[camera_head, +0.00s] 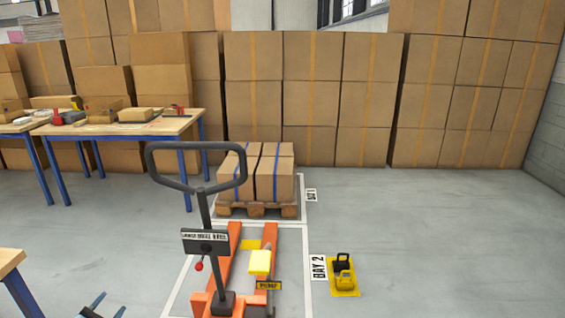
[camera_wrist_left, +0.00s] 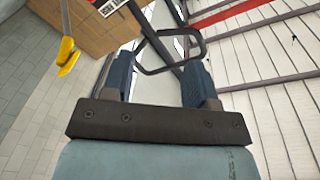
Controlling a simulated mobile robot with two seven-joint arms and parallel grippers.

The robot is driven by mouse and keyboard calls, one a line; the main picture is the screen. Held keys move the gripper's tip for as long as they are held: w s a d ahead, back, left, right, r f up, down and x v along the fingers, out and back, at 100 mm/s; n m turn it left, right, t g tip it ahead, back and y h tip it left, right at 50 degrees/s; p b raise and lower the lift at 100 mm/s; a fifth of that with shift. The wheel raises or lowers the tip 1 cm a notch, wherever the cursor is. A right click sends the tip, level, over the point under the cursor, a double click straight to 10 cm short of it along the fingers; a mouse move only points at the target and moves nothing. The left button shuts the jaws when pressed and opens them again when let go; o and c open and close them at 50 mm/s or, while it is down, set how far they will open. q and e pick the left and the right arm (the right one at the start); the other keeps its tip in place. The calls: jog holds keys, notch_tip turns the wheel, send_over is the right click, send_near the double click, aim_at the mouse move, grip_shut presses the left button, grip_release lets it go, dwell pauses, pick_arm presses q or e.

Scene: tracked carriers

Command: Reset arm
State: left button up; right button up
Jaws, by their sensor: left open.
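My left gripper (camera_head: 108,304) shows only by its blue-grey fingertips at the bottom left of the head view. They are apart, with nothing between them, over bare floor. In the left wrist view the two blue fingers (camera_wrist_left: 160,62) stand wide apart and empty. The dark looped handle (camera_wrist_left: 172,58) of a pallet truck shows beyond them; I see no contact. In the head view the orange pallet truck (camera_head: 234,245) stands at the centre bottom, its black handle (camera_head: 196,188) upright, well right of my left gripper. My right gripper is not in view.
A pallet (camera_head: 258,210) with strapped cartons stands beyond the truck forks. A yellow plate (camera_head: 345,292) carries black and yellow pieces. Workbenches (camera_head: 150,126) stand at left. The floor at right (camera_head: 450,240) is clear.

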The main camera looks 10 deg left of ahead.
pick_arm(q)
jog(key=a+r+m, duration=0.2)
jog(key=a+r, duration=0.1)
jog(key=a, duration=0.1)
jog(key=s+d+f+n+g+h, duration=0.15)
jog(key=s+d+f+g, duration=0.35)
jog(key=s+d, duration=0.7)
jog(key=s+d+f+n+g+h, duration=0.15)
jog(key=s+d+f+g, duration=0.25)
jog(key=s+d+f, duration=0.55)
jog(key=w+d+r+n+t, duration=0.1)
jog(key=d+r+n, duration=0.1)
jog(key=d, duration=0.6)
jog(key=d+r+n+t, duration=0.1)
jog(key=d+r+n, duration=0.15)
jog(key=d, duration=0.45)
notch_tip(320, 180, up, 14)
jog(key=p, duration=2)
jog(key=shift+s+a+r, duration=0.25)
jog(key=shift+s+a, duration=0.05)
jog(key=shift+a, duration=0.05)
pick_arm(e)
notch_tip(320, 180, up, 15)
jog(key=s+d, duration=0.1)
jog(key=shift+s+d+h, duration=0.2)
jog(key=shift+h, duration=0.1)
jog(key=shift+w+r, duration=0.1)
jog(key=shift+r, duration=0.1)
